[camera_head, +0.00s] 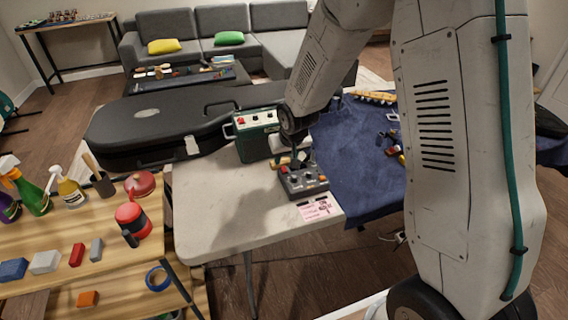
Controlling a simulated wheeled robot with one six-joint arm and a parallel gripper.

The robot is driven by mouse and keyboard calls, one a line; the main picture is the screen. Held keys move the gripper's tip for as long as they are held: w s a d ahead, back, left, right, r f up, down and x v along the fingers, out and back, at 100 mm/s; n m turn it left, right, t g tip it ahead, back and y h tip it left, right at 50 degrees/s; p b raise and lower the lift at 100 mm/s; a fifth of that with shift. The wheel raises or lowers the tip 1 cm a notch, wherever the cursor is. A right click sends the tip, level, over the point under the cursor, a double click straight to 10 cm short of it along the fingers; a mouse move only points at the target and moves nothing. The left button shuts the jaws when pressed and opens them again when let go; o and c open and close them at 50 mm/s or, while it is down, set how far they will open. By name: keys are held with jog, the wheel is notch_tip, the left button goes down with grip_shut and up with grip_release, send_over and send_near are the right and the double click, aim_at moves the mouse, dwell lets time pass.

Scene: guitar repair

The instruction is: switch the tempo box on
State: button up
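My gripper (299,160) is a dark shape at the end of my arm and points down over a small grey control box (305,188). The box has red, orange and pale buttons on top and lies on the pale table (225,205). The gripper hides the back of its top; I cannot tell whether they touch. The fingers are too small and dark to show whether they are open. Behind it stands a dark green box (256,144) with a pale top panel, a red button and a handle. No label shows which box is the tempo box.
A pink note (316,208) lies in front of the grey box. A wooden bench (55,250) with bottles and blocks stands at left. The table's front left is clear.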

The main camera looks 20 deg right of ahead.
aim_at(283, 167)
jog(key=shift+x, duration=2.25)
jog(key=shift+c, duration=0.3)
grip_shut()
jog(key=shift+g, duration=0.3)
jog(key=shift+w+f+g, duration=0.1)
jog(key=shift+w+g, duration=0.15)
jog(key=shift+g, duration=0.6)
jog(key=shift+w+g, duration=0.2)
jog(key=shift+g, duration=0.65)
